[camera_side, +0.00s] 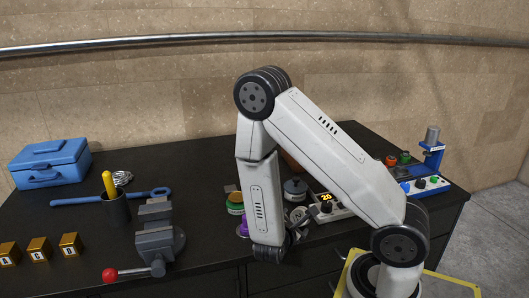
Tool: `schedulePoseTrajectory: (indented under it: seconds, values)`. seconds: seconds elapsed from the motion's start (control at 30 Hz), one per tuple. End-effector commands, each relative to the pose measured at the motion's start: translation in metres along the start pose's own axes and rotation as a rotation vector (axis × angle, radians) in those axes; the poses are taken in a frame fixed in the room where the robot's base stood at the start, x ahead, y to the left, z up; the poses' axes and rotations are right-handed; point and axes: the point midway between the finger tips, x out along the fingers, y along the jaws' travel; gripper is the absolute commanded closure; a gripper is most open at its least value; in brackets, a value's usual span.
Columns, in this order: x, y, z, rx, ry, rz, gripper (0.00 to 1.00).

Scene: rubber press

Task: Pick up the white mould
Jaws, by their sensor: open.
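My gripper (293,240) is at the lower end of my arm, low over the front edge of the dark table. It is small and partly hidden by my own wrist, but it appears open and empty. I cannot clearly pick out a white mould. Small pale round items (298,215) lie just behind the gripper, and I cannot tell whether one of them is the mould. A blue press (432,160) with a control panel stands at the right end of the table.
A control box (327,206) showing 20 and a grey-blue pot (295,188) stand close to my arm. A green-and-orange jar (234,203) is left of it.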

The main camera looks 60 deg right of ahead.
Motion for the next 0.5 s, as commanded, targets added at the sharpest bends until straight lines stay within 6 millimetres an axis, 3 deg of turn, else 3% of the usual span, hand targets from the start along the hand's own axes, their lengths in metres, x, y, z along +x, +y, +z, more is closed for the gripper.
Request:
schedulePoseTrajectory:
  seconds: [0.27,0.5]
  values:
    - [0.005,-0.001,0.001,0.001,-0.002,-0.003,0.00]
    - [0.024,-0.002,0.003,0.002,-0.002,-0.005,0.00]
